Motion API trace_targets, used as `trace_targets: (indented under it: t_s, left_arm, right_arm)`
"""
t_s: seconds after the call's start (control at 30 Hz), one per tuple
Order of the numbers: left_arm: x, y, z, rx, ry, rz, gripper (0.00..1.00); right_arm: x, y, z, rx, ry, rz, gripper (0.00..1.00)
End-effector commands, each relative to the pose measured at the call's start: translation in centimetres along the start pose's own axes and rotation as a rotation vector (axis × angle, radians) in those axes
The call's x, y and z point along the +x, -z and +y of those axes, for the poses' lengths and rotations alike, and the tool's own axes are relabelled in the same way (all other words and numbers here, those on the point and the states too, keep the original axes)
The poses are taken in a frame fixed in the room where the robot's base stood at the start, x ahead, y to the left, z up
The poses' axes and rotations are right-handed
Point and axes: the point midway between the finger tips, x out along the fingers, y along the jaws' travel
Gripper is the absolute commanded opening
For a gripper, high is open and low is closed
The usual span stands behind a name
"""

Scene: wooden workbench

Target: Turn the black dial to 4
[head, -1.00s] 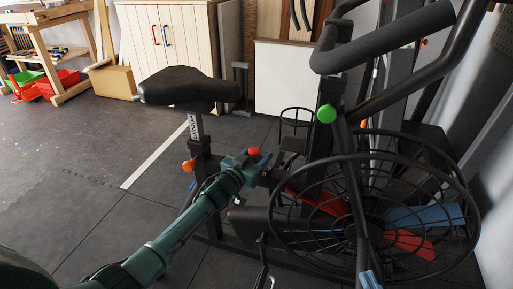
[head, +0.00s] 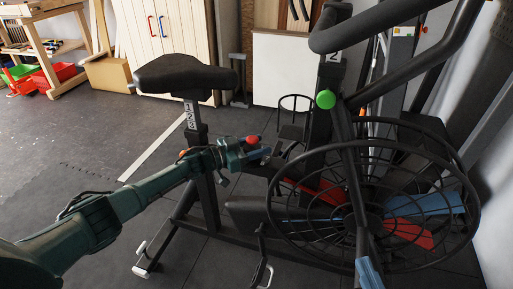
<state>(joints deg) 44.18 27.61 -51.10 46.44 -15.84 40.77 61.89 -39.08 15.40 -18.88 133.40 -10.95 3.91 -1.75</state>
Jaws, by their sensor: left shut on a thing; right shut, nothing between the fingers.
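A black exercise bike (head: 321,190) stands at centre right in the head view. My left gripper (head: 264,153) is at the bike's middle frame, just below a red knob (head: 253,140). Its fingers are shut on a small part there, which they hide; I cannot tell whether this is the black dial. No dial face or 4 can be made out near it. Digits show on the seat post (head: 191,115), and a single digit on the front column (head: 334,57). My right gripper is not in view.
The black saddle (head: 186,73) stands above and left of my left gripper. The round fan cage (head: 372,235) and handlebars (head: 385,35) take up the right side. A green knob (head: 326,99) sits on the bike. The dark floor at left is mostly clear.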

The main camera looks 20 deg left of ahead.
Motion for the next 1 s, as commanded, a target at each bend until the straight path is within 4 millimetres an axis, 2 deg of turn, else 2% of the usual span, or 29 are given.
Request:
trace_targets:
  t_s: [0.33,0.37,0.6,0.87,1.0]
  left_arm:
    - [0.1,0.1,-0.1,0.0,0.0,0.002,0.24]
    - [0.1,0.1,-0.1,0.0,0.0,0.002,0.48]
    - [0.1,0.1,0.0,0.0,-0.001,0.001,0.68]
    - [-0.1,0.1,0.0,0.0,-0.001,0.0,0.68]
    - [-1.6,0.2,-0.1,-0.001,0.001,-0.002,0.68]
  right_arm:
    - [0.0,0.1,0.0,-0.001,0.001,0.004,0.0]
    - [0.0,0.1,0.0,-0.001,0.001,0.004,0.0]
    - [0.0,0.0,0.0,0.0,0.001,0.004,0.0]
    - [0.0,0.1,0.0,0.0,0.001,0.002,0.0]
    - [0.1,0.3,0.3,0.008,-0.003,-0.032,0.0]
